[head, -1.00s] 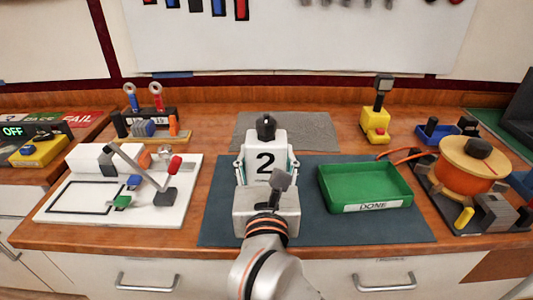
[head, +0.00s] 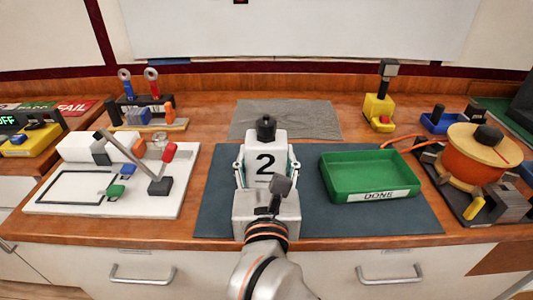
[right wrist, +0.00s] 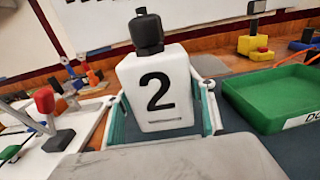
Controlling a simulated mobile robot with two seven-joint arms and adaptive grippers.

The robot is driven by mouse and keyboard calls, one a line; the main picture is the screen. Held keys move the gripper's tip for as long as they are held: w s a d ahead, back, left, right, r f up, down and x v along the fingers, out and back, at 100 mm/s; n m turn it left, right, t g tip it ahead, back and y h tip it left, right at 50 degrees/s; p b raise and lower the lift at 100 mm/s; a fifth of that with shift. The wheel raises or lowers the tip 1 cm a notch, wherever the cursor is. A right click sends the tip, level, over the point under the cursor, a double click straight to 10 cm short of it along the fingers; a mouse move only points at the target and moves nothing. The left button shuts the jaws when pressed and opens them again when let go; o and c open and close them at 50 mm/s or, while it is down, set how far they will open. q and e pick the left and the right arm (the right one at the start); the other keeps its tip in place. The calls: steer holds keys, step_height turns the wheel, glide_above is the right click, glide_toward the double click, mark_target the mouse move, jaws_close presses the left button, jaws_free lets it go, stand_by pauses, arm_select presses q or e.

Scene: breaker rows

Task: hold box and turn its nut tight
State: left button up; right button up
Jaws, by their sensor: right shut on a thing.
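The box (head: 265,160) is white with a black "2" on its front and stands upright over the dark mat. Its black nut (head: 266,128) sits on top. The box also shows in the right wrist view (right wrist: 160,90), with the nut (right wrist: 146,32) above it. My right gripper (head: 265,172) comes in from the bottom middle, with one finger on each side of the box, shut on it. Whether the box touches the mat is hidden behind the gripper body. My left gripper is in neither view.
A green DONE tray (head: 375,194) stands right of the box on the dark mat (head: 330,222). A white board (head: 105,210) with a red-handled lever is at left. An orange spool (head: 476,155) is at far right. A grey mat (head: 310,117) lies bare behind the box.

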mark_target(266, 185)
steer(key=shift+f+b, duration=1.3)
steer(key=shift+f, duration=0.7)
steer(key=shift+f, duration=0.15)
steer(key=shift+f, duration=0.1)
stand_by(0.5)
stand_by(0.8)
steer(key=o, duration=1.6)
steer(key=shift+c, duration=0.2)
